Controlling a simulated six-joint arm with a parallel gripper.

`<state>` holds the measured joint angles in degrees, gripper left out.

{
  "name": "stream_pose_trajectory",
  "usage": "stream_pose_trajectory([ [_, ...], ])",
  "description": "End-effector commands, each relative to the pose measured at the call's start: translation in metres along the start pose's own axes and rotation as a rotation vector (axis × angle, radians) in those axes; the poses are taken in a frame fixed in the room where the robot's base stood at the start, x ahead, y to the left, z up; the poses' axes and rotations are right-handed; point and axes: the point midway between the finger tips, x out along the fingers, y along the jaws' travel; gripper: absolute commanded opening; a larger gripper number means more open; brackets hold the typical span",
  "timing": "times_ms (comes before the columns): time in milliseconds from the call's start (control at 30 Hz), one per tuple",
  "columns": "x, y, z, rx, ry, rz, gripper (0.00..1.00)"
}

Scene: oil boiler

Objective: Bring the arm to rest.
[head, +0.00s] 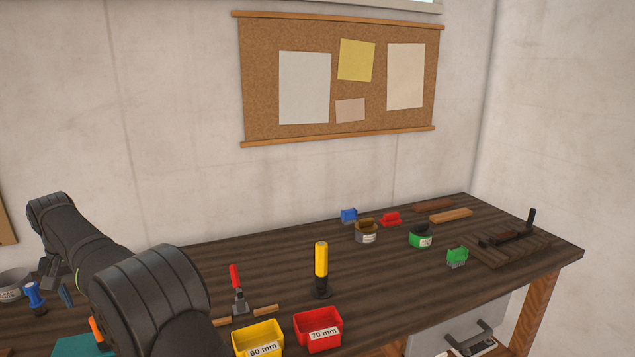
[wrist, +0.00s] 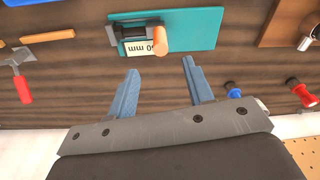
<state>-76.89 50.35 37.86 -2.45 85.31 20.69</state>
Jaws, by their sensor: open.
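My gripper (wrist: 160,66) is open in the wrist view, its two blue-grey fingers apart with nothing between them. It hangs over the dark wooden workbench (wrist: 85,60). Beyond the fingertips lies a teal board (wrist: 195,30) with a dark tool on it that has an orange handle (wrist: 161,38) and a "mm" label. The fingers look apart from it. In the head view my arm reaches in at the lower left, and the gripper end is mostly hidden behind it.
A blue-handled tool (head: 35,298) stands left. Small coloured items lie farther back. The bench's middle right is fairly clear.

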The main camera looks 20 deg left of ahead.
Motion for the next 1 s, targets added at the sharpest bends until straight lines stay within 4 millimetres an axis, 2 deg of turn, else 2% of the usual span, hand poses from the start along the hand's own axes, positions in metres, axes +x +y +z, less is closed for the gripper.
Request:
stream_pose_trajectory([
  [300, 0.065, 0.0, 0.001, 0.0, -0.003, 0.001, 0.47],
  [500, 0.099, 0.0, 0.001, 0.0, -0.002, 0.001, 0.47],
  [700, 0.118, 0.0, 0.0, 0.0, -0.002, 0.0, 0.47],
  [1000, 0.118, -0.005, -0.001, 0.0, 0.0, 0.0, 0.47],
])
